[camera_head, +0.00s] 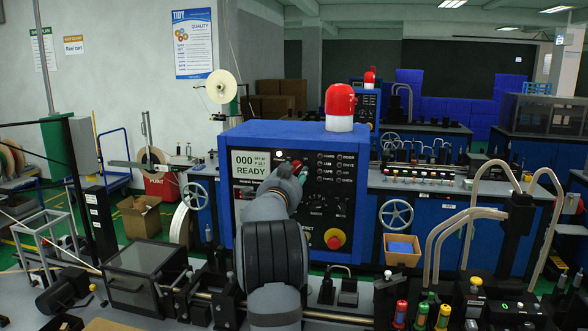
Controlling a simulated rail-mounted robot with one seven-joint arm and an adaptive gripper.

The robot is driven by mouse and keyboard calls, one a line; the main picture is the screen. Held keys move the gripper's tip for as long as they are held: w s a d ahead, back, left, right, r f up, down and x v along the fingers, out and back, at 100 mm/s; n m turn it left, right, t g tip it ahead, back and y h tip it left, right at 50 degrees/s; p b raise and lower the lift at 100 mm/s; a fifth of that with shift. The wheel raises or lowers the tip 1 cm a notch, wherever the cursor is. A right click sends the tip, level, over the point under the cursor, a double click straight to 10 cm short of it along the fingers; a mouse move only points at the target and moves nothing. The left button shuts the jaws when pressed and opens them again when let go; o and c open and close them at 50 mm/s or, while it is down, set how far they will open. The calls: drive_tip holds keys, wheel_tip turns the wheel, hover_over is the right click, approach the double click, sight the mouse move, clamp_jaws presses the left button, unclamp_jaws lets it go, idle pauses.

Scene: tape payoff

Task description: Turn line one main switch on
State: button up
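The blue control cabinet (275,135) stands in the middle, with a black front panel and a white display (250,163) reading "000" and "READY". My grey arm rises from the bottom centre and ends at the upper middle of this panel. My gripper (297,170) is at the panel face, largely hidden by my own wrist, so its fingers and any contact are unclear. A small red part shows beside it; I cannot tell whether it is the main switch. The main switch's position cannot be read. A red emergency knob on a yellow base (334,239) sits lower right.
A red beacon (340,104) stands on the cabinet. Clear curved tubes (470,225) rise at right. Coloured knobs (422,312) line the front right. A dark clear-sided box (145,277) stands front left. A handwheel (396,214) and a small carton (402,252) are right of the cabinet.

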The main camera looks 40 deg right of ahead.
drive_tip(key=shift+w+d, duration=0.2)
drive_tip(key=shift+c, duration=0.5)
drive_tip(key=c, duration=0.7)
clamp_jaws()
